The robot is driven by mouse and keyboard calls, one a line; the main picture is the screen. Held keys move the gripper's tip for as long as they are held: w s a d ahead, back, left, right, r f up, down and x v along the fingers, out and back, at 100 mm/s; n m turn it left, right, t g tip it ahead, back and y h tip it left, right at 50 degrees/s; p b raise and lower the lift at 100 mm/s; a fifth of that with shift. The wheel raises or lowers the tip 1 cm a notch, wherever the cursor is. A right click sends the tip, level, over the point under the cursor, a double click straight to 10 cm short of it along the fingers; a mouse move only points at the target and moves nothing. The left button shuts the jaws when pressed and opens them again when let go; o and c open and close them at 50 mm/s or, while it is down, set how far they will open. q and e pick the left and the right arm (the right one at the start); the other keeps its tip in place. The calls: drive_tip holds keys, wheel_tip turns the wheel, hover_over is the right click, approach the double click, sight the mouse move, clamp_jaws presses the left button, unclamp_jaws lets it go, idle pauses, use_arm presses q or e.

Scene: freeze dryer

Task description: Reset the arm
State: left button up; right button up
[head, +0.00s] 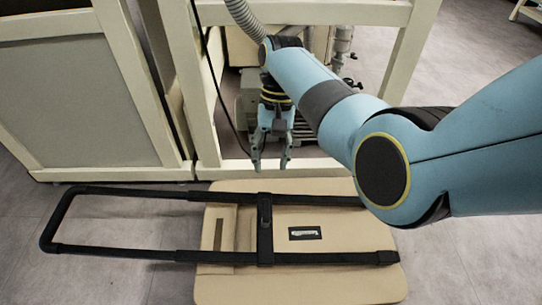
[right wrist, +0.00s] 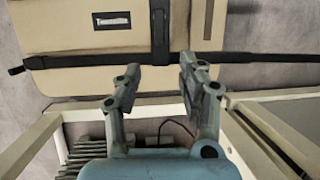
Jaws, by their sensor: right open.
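My right arm comes in from the right of the head view and reaches toward the cream frame. My right gripper (head: 270,165) points down in front of that frame, above and behind the tan case. Its two fingers are apart with nothing between them. In the right wrist view the right gripper (right wrist: 160,75) also shows open and empty, with the case beyond its tips. My left gripper does not show in either view.
A tan case (head: 340,215) with a black extended handle (head: 120,250) lies on the grey floor. A cream cabinet (head: 75,95) stands at left. The cream frame (head: 300,12) holds pump equipment (head: 247,105) and a hose (head: 245,18). Floor is open at the lower right.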

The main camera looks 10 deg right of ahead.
idle(0.3)
